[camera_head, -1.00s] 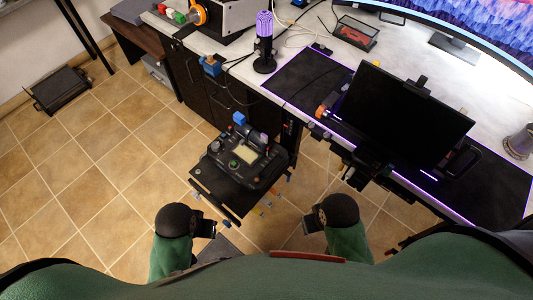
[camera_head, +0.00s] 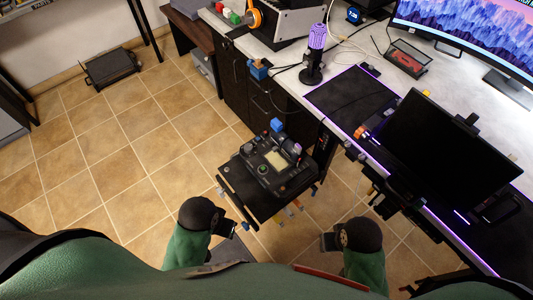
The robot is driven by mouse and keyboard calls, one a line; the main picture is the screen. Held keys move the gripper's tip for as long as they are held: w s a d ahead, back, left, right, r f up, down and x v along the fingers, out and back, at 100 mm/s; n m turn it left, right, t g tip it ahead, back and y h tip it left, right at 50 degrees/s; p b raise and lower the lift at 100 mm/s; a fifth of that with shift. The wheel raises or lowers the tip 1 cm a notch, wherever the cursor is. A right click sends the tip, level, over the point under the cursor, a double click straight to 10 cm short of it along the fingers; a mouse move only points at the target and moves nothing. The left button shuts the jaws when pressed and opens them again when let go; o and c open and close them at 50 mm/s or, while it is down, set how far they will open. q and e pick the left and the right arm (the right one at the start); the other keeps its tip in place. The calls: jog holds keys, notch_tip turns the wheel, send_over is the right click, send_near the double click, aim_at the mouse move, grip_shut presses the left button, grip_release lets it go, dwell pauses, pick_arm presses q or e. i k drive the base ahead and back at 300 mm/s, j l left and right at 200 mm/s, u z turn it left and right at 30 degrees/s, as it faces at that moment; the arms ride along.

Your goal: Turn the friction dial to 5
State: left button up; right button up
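A black control unit (camera_head: 268,165) with a small pale screen, several knobs and levers and a blue-topped part sits on a dark stand in the middle of the head view. I cannot tell which of its small knobs is the friction dial, and no number can be read. My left gripper (camera_head: 231,230) is below and left of the unit, apart from it. My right gripper (camera_head: 328,241) is below and right of it, also apart. Both look empty, but their fingers are too small to tell open from shut.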

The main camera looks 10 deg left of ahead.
aim_at(248, 148)
jog(key=k+j+z, duration=0.1)
jog(key=z, duration=0.4)
jog(key=k+j+z, duration=0.15)
jog(key=z, duration=0.3)
jog(key=k+z, duration=0.4)
jog(key=k, duration=0.8)
